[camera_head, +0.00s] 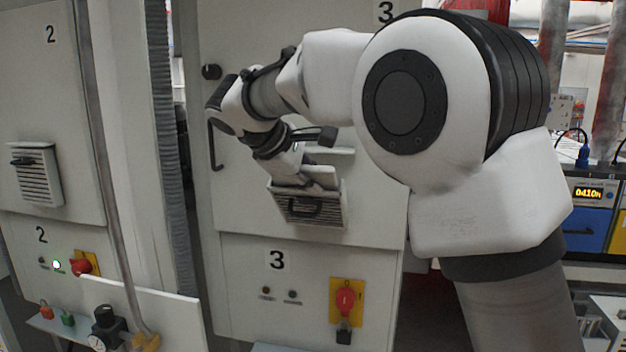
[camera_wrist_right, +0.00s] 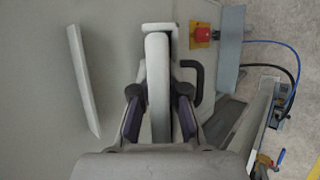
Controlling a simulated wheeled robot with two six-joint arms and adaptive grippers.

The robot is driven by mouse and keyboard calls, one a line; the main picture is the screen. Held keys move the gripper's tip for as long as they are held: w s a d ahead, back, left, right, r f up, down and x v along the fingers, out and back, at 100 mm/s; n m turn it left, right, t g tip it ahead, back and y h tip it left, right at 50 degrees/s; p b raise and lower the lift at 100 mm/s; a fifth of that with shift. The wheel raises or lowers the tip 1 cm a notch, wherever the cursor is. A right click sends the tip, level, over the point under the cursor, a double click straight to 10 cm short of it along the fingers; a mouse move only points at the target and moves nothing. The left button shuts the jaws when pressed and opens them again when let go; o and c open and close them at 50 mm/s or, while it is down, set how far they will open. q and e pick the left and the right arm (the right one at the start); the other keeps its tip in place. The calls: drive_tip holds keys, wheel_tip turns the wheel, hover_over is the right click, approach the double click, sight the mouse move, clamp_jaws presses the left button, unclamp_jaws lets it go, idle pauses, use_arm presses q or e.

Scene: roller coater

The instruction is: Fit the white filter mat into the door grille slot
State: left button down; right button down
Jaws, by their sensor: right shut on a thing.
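The door grille (camera_head: 308,207) is a slatted housing with a dark handle on the panel marked 3. In the right wrist view its pale frame (camera_wrist_right: 145,28) surrounds the far end of the white filter mat (camera_wrist_right: 157,75), beside the black handle (camera_wrist_right: 197,82). The mat also shows as a pale piece (camera_head: 322,176) at the grille's top opening. My right gripper (camera_wrist_right: 158,108) is shut on the mat, with a finger on each side, and is above the grille. How deep the mat sits in the slot is hidden. My left gripper is out of view.
A pale ledge (camera_head: 332,150) projects from the door just above the grille. A red switch on a yellow plate (camera_head: 346,300) sits lower on the cabinet. Cabinet 2 has another grille (camera_head: 38,175) at left. Door panel around the grille is mostly bare.

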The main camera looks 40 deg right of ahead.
drive_tip(key=shift+w+d+f, duration=0.45)
drive_tip(key=shift+d+f, duration=0.05)
drive_tip(key=shift+f, duration=0.2)
drive_tip(key=shift+f, duration=0.1)
drive_tip(key=c, duration=1.1)
unclamp_jaws()
drive_tip(key=shift+w+d+f, duration=0.1)
drive_tip(key=shift+w+d, duration=0.05)
drive_tip(key=v, duration=1.2)
drive_tip(key=shift+d, duration=0.15)
